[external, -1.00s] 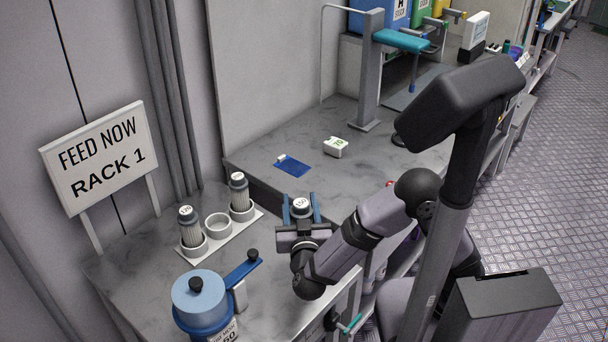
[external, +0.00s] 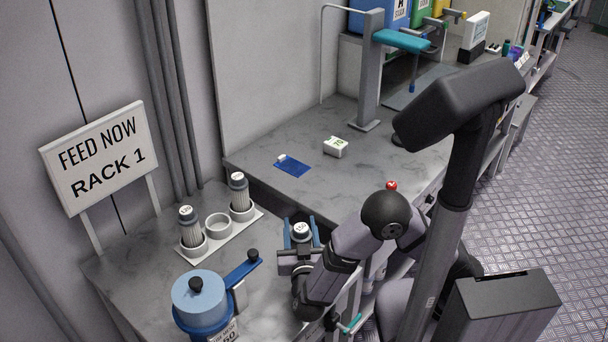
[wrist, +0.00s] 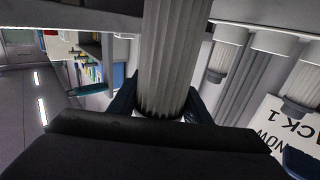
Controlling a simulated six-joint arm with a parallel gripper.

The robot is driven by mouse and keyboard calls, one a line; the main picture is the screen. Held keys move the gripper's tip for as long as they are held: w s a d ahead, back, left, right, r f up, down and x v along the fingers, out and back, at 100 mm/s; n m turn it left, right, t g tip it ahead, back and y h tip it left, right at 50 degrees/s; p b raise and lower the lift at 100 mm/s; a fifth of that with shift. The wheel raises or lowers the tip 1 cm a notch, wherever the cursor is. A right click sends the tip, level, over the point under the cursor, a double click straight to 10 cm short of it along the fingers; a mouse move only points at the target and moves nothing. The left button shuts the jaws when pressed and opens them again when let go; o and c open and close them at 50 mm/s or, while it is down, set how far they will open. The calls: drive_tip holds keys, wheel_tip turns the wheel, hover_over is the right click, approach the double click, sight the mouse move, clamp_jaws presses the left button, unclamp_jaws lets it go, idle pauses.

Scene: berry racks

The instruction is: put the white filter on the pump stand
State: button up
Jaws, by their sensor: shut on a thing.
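My gripper (external: 302,234) is shut on a white pleated filter with a grey cap and a white round label (external: 301,230). The filter also fills the upper middle of the wrist view (wrist: 172,55), between the blue fingers. In the external view the arm hides its lower part. A white stand (external: 247,224) with three round cups is to the left of my gripper. Its two outer cups hold similar filters (external: 190,232) (external: 238,192), and its middle cup (external: 218,224) is empty. My gripper is to the right of the stand, apart from it.
A blue-lidded canister (external: 200,293) with a blue lever arm (external: 242,269) stands at the front left. A sign reading FEED NOW RACK 1 (external: 101,158) stands behind the stand. A blue card (external: 292,166) and a small white box (external: 335,147) lie on the raised counter.

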drive_tip(key=shift+f, duration=0.2)
drive_tip(key=o, duration=1.2)
drive_tip(key=shift+s+r, duration=0.1)
drive_tip(key=shift+r, duration=0.15)
drive_tip(key=s+b, duration=0.1)
drive_tip(key=s, duration=0.6)
drive_tip(key=shift+o, duration=0.2)
drive_tip(key=shift+s, duration=0.2)
